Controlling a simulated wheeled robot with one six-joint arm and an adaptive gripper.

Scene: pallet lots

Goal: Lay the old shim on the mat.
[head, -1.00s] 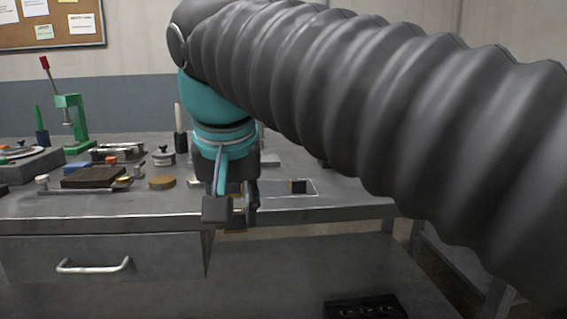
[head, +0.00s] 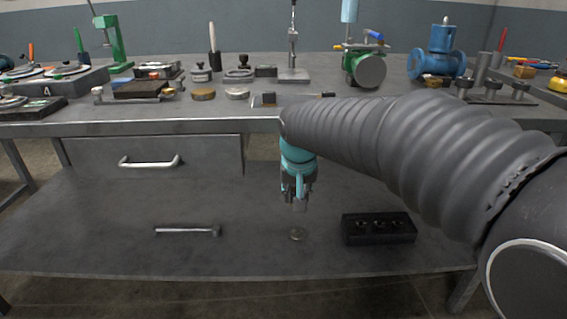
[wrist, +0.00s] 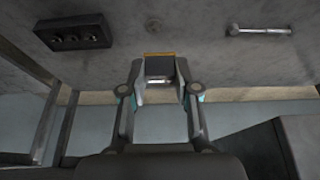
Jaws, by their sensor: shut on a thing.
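My gripper (head: 299,198) hangs in front of the bench's front edge, below the top and over the lower shelf. In the wrist view my gripper (wrist: 161,78) is shut on a small flat dark piece with an orange-brown edge, likely the old shim (wrist: 160,55). Its shape is mostly hidden by the fingers, and in the head view I cannot make it out. A thin pale-edged panel, perhaps the mat (head: 290,98), lies near the bench's front edge. My arm partly hides it, so I cannot be sure what it is.
The lower shelf (head: 110,210) holds a metal rod (head: 187,231), a small round disc (head: 297,234) and a black block with holes (head: 378,228). The bench top carries a green press (head: 112,45), a blue valve (head: 440,55) and several small parts. A drawer (head: 150,157) is under the top.

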